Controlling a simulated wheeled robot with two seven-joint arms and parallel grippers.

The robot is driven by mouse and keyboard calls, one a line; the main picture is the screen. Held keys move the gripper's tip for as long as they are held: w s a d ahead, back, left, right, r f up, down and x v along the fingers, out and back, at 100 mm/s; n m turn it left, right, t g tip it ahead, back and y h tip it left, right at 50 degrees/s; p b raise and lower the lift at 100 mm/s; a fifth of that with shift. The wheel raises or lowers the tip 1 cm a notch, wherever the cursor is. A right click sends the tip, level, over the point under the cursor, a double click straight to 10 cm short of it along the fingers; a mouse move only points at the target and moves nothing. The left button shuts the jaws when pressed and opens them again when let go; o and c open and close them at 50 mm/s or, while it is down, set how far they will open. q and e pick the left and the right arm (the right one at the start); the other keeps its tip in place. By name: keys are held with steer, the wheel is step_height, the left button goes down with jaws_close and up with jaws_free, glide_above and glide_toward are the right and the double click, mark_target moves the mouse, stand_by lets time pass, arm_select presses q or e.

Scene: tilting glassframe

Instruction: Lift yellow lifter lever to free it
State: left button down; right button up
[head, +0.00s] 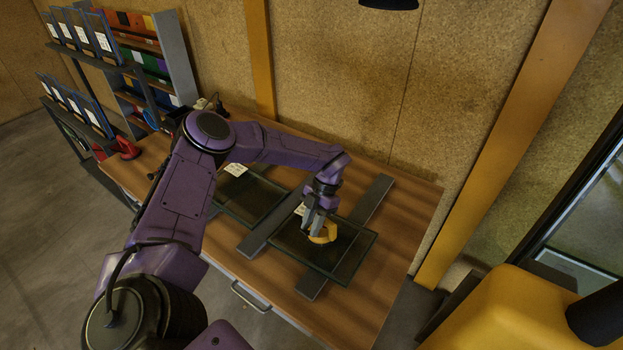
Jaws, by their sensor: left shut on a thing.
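The yellow lifter (325,234) sits on a dark glass pane (346,262) that lies across two grey bars on the wooden table. My left gripper (318,224) comes down from above and is shut on the yellow lifter's handle or lever. The gripper hides part of the lifter, so I cannot tell how far the lever is raised. My right gripper does not show.
A second glass pane (252,200) lies to the left, beside a grey bar (272,222). Another grey bar (372,200) runs under the right pane. A red tool (126,150) lies at the table's left end. A rack with colored bins (150,60) stands at the back left.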

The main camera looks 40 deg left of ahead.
arm_select(q)
steer(key=shift+f, duration=0.1)
steer(key=c, duration=0.9)
jaws_free()
steer(key=shift+w+r, duration=0.2)
steer(key=shift+r, duration=0.1)
steer(key=b+v, duration=0.3)
steer(key=v, duration=0.5)
steer(key=shift+w+r, duration=0.15)
steer(key=shift+r, duration=0.1)
steer(key=shift+w+a+r, duration=0.1)
steer(key=shift+w+r, duration=0.1)
steer(key=shift+r, duration=0.35)
steer(key=shift+s+f, duration=0.1)
